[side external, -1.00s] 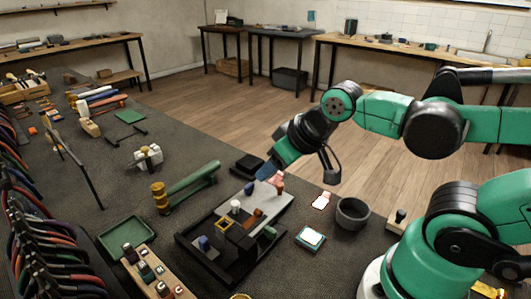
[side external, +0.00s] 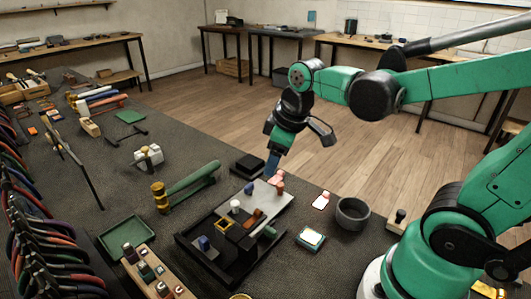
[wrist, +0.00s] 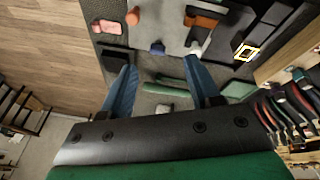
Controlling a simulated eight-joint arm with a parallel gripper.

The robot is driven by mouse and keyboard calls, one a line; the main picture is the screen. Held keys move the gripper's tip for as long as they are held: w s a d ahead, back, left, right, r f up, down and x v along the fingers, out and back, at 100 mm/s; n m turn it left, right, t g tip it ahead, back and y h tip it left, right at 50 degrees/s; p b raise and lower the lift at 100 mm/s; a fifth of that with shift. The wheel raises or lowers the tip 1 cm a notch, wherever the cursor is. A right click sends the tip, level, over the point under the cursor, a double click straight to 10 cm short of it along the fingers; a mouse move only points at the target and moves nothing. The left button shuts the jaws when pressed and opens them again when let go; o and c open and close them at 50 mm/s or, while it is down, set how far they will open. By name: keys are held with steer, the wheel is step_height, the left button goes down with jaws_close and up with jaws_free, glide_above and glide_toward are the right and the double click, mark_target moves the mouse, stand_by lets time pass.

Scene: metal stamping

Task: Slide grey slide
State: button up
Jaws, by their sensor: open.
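A black tray (side external: 232,276) stands on the dark bench mat. A flat grey plate (side external: 262,196) lies at its far right end; I take it for the grey slide, though I cannot be sure. It also shows in the wrist view (wrist: 170,22). A salmon knob (side external: 279,187) is at the plate's far edge, and a white knob (side external: 235,206) is near its left side. My gripper (side external: 271,170) points down just beyond the plate's far edge. In the wrist view its two blue fingers (wrist: 158,66) are spread, with nothing between them.
A brown block (side external: 250,218), a yellow frame (side external: 222,226) and a blue knob (side external: 204,243) sit in the tray. A dark block (side external: 248,164) is close behind my gripper. A grey bowl (side external: 353,213) and a white-topped pad (side external: 311,238) stand to the right.

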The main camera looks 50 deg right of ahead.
mark_target(280, 184)
steer(key=d+f+n+g, duration=0.1)
steer(key=w+d+f+n+g, duration=0.1)
steer(key=d+n, duration=0.1)
steer(key=w+d+f+n+g, duration=0.1)
steer(key=f, duration=0.1)
steer(key=shift+d+n+g, duration=0.25)
steer(key=shift+n+g, duration=0.05)
steer(key=shift+g, duration=0.1)
steer(key=shift+f, duration=2.8)
jaws_close()
